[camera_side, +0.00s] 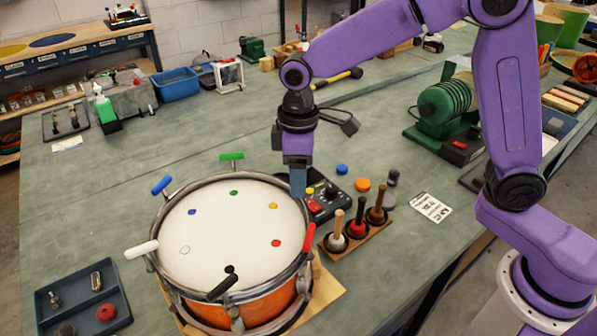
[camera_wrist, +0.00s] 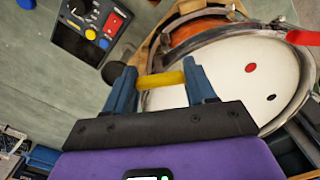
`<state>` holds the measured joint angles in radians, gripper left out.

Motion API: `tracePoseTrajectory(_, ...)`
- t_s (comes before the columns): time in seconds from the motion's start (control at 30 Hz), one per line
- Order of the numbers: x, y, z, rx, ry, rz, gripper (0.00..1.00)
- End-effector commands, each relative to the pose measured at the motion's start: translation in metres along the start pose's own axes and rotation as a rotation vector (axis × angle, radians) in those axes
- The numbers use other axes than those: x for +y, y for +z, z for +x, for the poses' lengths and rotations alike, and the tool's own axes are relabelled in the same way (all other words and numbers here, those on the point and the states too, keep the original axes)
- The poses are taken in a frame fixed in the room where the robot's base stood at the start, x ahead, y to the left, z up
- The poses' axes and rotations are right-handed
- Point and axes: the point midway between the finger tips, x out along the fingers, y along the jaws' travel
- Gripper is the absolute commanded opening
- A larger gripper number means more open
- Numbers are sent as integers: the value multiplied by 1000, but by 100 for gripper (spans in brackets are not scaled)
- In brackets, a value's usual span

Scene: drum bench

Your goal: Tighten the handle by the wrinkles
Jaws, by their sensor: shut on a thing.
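The drum (camera_side: 240,235) has a white skin and an orange shell, and coloured handles stand around its rim. The green handle (camera_side: 231,156), blue handle (camera_side: 161,185), white handle (camera_side: 141,249), black handle (camera_side: 221,288) and red handle (camera_side: 309,238) show in the side view. My gripper (camera_side: 298,185) is at the drum's right rear rim. In the wrist view, its fingers are shut on the yellow handle (camera_wrist: 162,80), which lies across between them. The yellow handle is mostly hidden behind my gripper in the side view. I cannot make out wrinkles in the skin.
Coloured dots mark the skin, including a yellow dot (camera_side: 272,206) and a red dot (camera_side: 276,243). A control box (camera_side: 325,200) with knobs stands close to my gripper. A wooden rack (camera_side: 355,238) of mallets is right of the drum. A dark tray (camera_side: 85,300) lies at front left.

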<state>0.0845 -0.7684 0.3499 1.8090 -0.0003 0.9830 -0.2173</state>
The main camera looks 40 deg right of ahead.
Motion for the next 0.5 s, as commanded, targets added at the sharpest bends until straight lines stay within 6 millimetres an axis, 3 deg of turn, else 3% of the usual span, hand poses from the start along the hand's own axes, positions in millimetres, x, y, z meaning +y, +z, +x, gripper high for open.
tracePoseTrajectory(0.5, 0, 0, 0, 1, -1, 73, 25)
